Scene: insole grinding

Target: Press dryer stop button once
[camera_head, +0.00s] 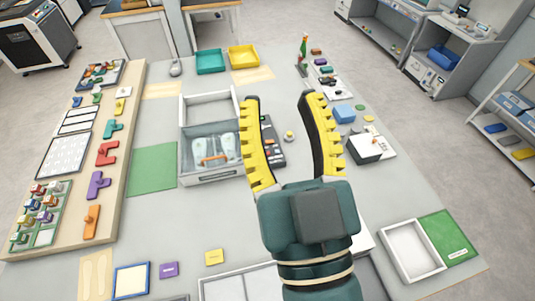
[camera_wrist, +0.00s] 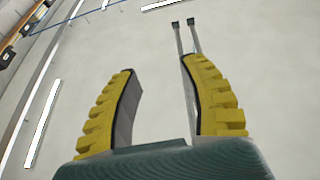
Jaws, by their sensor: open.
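A grey open-topped box (camera_head: 191,171), which looks like the dryer, stands left of centre on the table in the head view. Two pale insole shapes (camera_head: 205,146) and an orange piece lie inside it. A dark panel with small keys (camera_head: 275,157) sits at its right, partly hidden behind my left finger. I cannot make out which key is the stop button. My gripper (camera_head: 278,96) is open and empty, with its yellow fingers spread above the table right of the box. The wrist view also shows my gripper (camera_wrist: 157,66) open, with nothing between the fingers.
A small round yellowish knob (camera_head: 290,136) shows between the fingers. A wooden board (camera_head: 125,150) with coloured pieces lies left. The wrist view shows a pale ceiling-like surface with light strips.

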